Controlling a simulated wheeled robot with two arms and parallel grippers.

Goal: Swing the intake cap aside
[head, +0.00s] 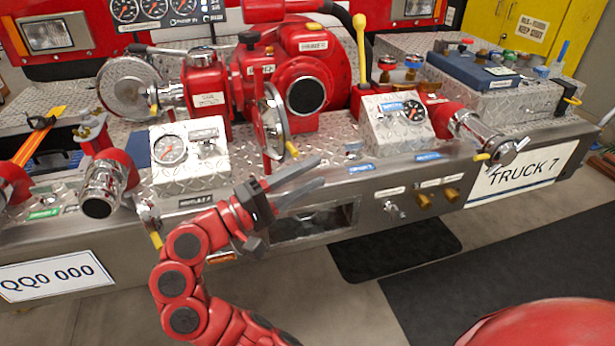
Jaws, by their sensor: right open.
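A round chrome cap with a red frame (271,121) and a yellow-tipped handle (291,149) stands nearly edge-on at the front of the red pump (318,50). It appears to be the intake cap. A dark round face (306,95) shows to its right, uncovered. I cannot tell whether that face is the intake opening. My right gripper (321,172) is below and to the right of the cap, near the bumper's front edge. Its two grey fingers are apart and empty, and do not appear to touch the cap. My left gripper is out of view.
Two gauge boxes stand left (190,155) and right (397,122) of the cap. A large chrome disc (130,88) and a chrome fitting (103,187) are at left. A chrome outlet (488,137) juts out at right. Free floor lies before the bumper.

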